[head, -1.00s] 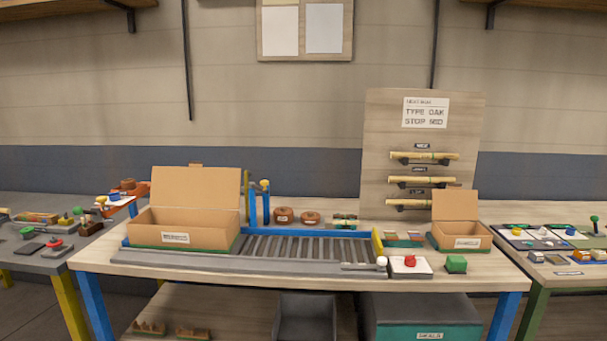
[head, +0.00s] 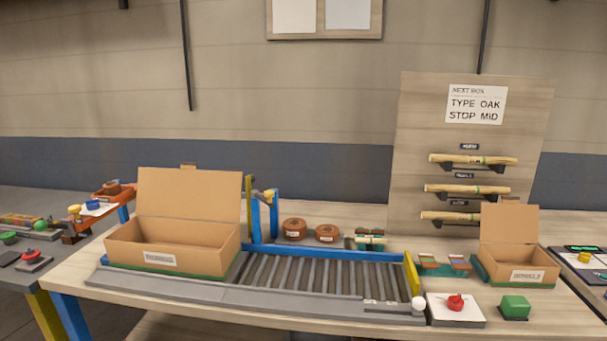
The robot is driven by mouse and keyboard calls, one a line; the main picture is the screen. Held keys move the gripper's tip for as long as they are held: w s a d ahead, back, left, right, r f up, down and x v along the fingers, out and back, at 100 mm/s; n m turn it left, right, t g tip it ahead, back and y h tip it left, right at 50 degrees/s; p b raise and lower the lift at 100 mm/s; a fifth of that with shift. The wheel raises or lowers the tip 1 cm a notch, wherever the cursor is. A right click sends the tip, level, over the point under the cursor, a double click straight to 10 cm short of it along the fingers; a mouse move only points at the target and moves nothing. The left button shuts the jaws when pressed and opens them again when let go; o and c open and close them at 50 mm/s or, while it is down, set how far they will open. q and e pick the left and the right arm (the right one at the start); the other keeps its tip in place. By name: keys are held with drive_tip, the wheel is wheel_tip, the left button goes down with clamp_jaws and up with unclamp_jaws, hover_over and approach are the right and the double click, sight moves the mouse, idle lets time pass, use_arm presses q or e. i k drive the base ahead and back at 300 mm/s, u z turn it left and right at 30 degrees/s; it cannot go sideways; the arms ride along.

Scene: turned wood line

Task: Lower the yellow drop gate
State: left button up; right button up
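A blue gate frame (head: 274,219) stands over the roller conveyor (head: 325,275), just right of the large cardboard box. A narrow yellow upright piece (head: 249,200) at its left side stands tall above the rollers, and a small yellowish part (head: 266,195) sits near the top. I take this to be the drop gate, but its exact parts are too small to tell. Another yellow bar (head: 411,273) lies across the right end of the conveyor. Neither of my grippers is in view.
A large open box (head: 180,240) is at the conveyor's left end. A grey front rail carries a white knob (head: 418,304). A red button (head: 455,302), green block (head: 515,306) and small open box (head: 515,262) are right. A sign (head: 476,104) reads TYPE OAK, STOP MID.

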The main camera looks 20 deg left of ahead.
sight(249, 180)
drive_tip(key=u, duration=0.3)
drive_tip(key=i, duration=0.9)
drive_tip(key=u, duration=0.7)
